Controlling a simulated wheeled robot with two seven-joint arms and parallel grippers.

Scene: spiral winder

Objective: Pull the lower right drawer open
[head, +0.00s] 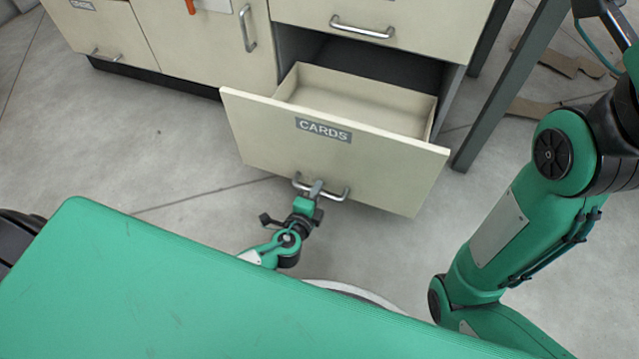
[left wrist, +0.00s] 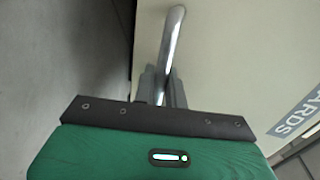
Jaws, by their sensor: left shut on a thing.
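The lower right drawer (head: 385,178) has a cream front with a "CARDS" label. It stands pulled well out of the cabinet, and its empty-looking inside shows behind the front. Its curved metal handle (head: 338,195) is low on the front. My left gripper (head: 317,188) is shut on this handle near its middle. In the left wrist view the handle (left wrist: 174,40) runs down between the gripper fingers (left wrist: 160,85). My right arm (head: 500,225) shows at the right, but its gripper is out of view.
The cabinet has a closed door (head: 205,50) to the left and a closed upper drawer (head: 420,18) above. A dark table leg (head: 508,90) stands close to the right of the open drawer. Cardboard pieces (head: 560,62) lie on the floor behind it. The grey floor (head: 170,165) at left is clear.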

